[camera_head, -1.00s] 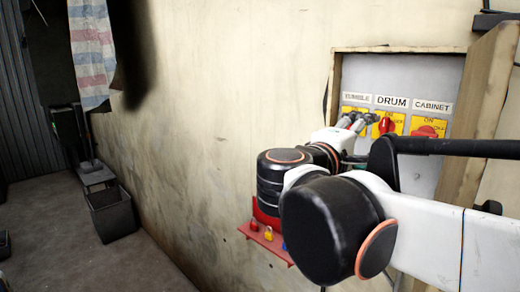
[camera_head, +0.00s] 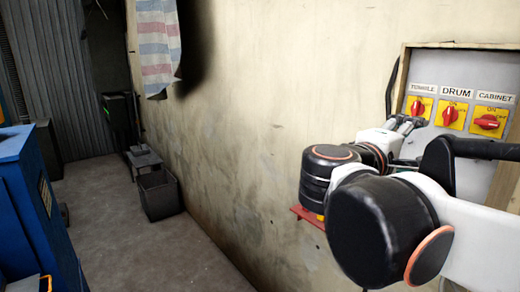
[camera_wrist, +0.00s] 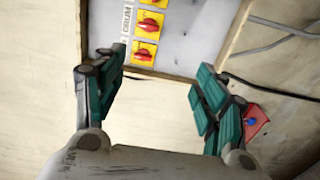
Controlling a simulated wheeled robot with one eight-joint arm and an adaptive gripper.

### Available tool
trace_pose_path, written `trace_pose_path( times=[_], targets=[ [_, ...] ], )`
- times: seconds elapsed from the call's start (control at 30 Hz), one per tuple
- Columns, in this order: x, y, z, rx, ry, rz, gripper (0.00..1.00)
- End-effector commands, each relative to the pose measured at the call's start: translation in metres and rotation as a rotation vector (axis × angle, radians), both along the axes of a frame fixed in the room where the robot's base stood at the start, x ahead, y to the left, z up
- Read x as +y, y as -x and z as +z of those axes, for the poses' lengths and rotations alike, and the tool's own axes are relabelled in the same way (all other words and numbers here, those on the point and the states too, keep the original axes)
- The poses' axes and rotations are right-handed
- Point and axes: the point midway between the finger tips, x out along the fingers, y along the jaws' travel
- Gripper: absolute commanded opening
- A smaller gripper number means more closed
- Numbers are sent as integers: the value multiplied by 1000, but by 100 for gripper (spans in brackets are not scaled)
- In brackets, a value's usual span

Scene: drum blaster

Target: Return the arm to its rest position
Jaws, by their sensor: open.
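My gripper (camera_head: 408,124) is at the end of my bent arm, in front of the lower left part of the grey switch panel (camera_head: 460,65). In the wrist view my gripper (camera_wrist: 160,68) has its two green-padded fingers spread wide with nothing between them. The panel carries three red knobs on yellow plates, labelled TUMBLE (camera_head: 418,107), DRUM (camera_head: 450,115) and CABINET (camera_head: 487,122). In the wrist view the knobs lie above and between the fingers, apart from them. My arm hides the panel's lower part in the head view.
A wooden frame surrounds the panel on the pale wall (camera_head: 270,110). A small red shelf (camera_head: 307,216) is on the wall below, partly behind my arm. A blue cabinet (camera_head: 30,200) stands at left, a dark bin (camera_head: 159,194) by the wall. The floor (camera_head: 150,255) between is clear.

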Motion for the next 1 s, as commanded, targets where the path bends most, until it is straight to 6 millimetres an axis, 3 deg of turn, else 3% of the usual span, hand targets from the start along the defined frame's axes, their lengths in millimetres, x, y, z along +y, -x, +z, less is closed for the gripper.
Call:
trace_pose_path(
  times=[0.27,0.47,0.57,0.77,1.0],
  targets=[
    [-10,9,-57,33,-104,-5,65],
    [-18,21,-117,64,-223,-9,65],
    [-21,29,-158,81,-307,-12,65],
    [-20,55,-274,117,-554,-21,65],
    [-1,87,-403,125,-877,-32,65]
  ],
)
